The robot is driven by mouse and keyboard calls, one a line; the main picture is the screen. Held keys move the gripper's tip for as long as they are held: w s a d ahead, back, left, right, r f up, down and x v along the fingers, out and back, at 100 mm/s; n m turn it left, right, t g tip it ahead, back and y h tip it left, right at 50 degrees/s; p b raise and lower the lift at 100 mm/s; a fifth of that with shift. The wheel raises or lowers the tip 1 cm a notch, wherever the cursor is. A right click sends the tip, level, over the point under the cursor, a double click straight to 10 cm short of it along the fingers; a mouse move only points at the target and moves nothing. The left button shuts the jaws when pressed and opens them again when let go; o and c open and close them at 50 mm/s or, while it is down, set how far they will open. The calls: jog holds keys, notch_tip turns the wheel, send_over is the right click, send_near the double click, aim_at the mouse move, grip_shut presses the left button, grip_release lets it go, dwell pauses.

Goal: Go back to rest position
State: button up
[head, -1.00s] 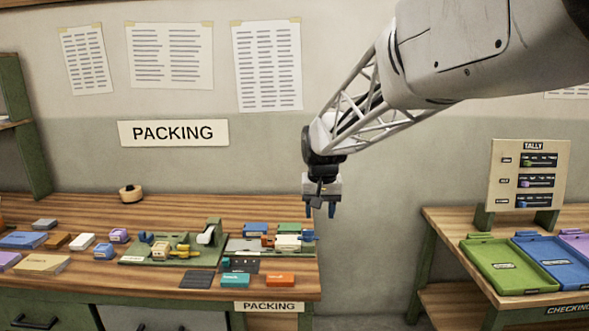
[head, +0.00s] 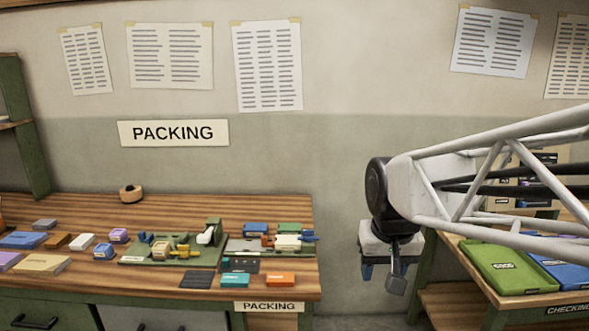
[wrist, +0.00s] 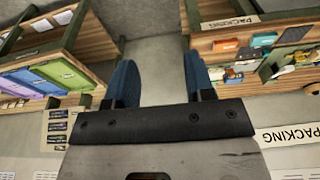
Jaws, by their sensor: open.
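My gripper (head: 388,270) hangs in the gap between the packing table (head: 110,205) and the checking table (head: 455,255) in the head view. It points downward. In the wrist view my gripper (wrist: 157,82) shows two blue fingers set wide apart. Nothing is between them, only floor and wall behind. My arm's white lattice link reaches in from the right edge and covers part of the tally board (head: 548,165).
The packing table holds a green fixture (head: 165,257), a tape roll (head: 131,193), and several small coloured blocks and cards. A green tray (head: 500,268) and a blue tray (head: 565,273) lie on the checking table. Floor between the tables is clear.

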jog(key=s+d+f, duration=0.1)
jog(key=s+f, duration=0.1)
jog(key=s, duration=0.4)
jog(key=s+d+f, duration=0.1)
jog(key=s+f, duration=0.1)
jog(key=s, duration=0.5)
jog(key=shift+d+f, duration=0.2)
jog(key=shift+d, duration=0.15)
jog(key=shift+s, duration=0.1)
dwell(0.3)
